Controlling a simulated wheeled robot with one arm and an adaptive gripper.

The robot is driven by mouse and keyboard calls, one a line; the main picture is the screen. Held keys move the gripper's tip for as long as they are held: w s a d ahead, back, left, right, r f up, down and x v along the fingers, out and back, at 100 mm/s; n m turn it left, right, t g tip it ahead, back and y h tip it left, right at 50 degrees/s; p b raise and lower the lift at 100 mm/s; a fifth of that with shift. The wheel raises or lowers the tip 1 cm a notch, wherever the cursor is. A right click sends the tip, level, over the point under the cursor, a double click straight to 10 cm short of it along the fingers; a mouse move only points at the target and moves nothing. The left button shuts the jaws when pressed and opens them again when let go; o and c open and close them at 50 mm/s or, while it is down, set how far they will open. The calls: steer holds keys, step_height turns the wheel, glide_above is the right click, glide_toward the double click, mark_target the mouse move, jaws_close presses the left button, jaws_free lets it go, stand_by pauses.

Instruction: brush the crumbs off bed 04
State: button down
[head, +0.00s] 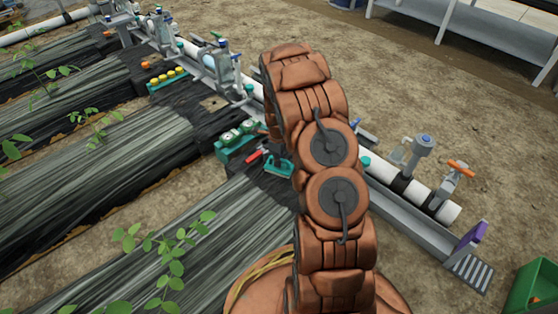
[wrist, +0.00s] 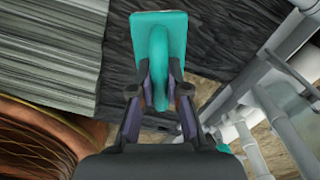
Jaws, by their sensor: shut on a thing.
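A teal brush (wrist: 158,35) with a flat rectangular block fills the top middle of the wrist view. My gripper (wrist: 160,78) is shut on its handle, one finger on each side. In the head view, the brush (head: 278,168) shows just left of my arm, over a dark end of the nearest bed (head: 140,245); my gripper is hidden there behind my arm. I cannot tell whether the brush touches the surface below. Several beds have streaked grey-black covers; I cannot read which one is bed 04. I cannot make out any crumbs.
A white pipe line (head: 395,182) with valves runs diagonally behind the beds, close to the brush. A teal tray (head: 222,152) with green items and a red object (head: 255,157) lie nearby. A tray with yellow caps (head: 168,76) stands farther back. A green bin (head: 532,290) is lower right.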

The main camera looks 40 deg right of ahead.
steer(key=shift+r, duration=0.1)
steer(key=shift+r+p, duration=0.65)
steer(key=shift+r, duration=0.75)
